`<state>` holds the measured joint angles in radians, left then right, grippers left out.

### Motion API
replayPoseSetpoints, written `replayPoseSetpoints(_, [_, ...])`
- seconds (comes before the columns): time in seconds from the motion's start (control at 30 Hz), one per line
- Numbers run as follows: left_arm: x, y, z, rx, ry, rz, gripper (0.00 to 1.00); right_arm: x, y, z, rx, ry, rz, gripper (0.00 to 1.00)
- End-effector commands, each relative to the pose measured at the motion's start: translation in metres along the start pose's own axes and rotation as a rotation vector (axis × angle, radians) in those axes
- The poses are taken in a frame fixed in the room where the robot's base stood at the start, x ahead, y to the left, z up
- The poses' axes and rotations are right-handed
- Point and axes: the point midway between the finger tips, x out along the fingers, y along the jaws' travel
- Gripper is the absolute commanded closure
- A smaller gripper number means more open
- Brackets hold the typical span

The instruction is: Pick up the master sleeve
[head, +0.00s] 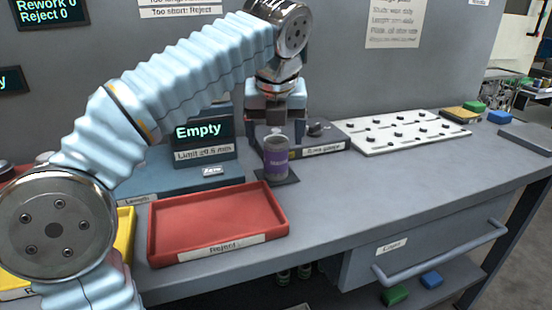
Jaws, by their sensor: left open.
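The master sleeve (276,163) looks like a grey cylinder with a purple label band. It stands upright on a small dark pad (281,180) in front of the grey gauge block. My left gripper (276,134) points down just above and behind the sleeve, with its fingers apart. The fingers do not appear to hold the sleeve; the exact gap to it is hard to tell. My right gripper is not in view.
A red Reject tray (215,220) is in front, with a yellow tray (126,232) left of it. The length gauge with its "Empty" display (198,132) stands behind. A white pegged board (400,132) lies right. The bench's right front is clear.

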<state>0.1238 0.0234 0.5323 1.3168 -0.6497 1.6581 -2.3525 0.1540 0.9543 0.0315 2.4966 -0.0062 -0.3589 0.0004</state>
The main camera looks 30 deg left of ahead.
Motion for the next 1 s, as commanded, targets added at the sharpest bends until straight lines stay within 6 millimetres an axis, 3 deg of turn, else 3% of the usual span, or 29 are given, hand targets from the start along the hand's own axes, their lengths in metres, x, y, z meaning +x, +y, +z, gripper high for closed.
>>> replayPoseSetpoints(0.43, [0.056,-0.002,-0.004,-0.002,0.002,0.001,0.18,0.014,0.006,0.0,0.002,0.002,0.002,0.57])
replayPoseSetpoints(0.73, [0.062,-0.002,-0.003,-0.001,0.001,-0.001,0.18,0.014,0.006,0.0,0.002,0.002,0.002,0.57])
replayPoseSetpoints(1.0, [0.062,-0.002,-0.003,-0.001,0.001,-0.001,0.58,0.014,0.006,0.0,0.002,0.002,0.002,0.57])
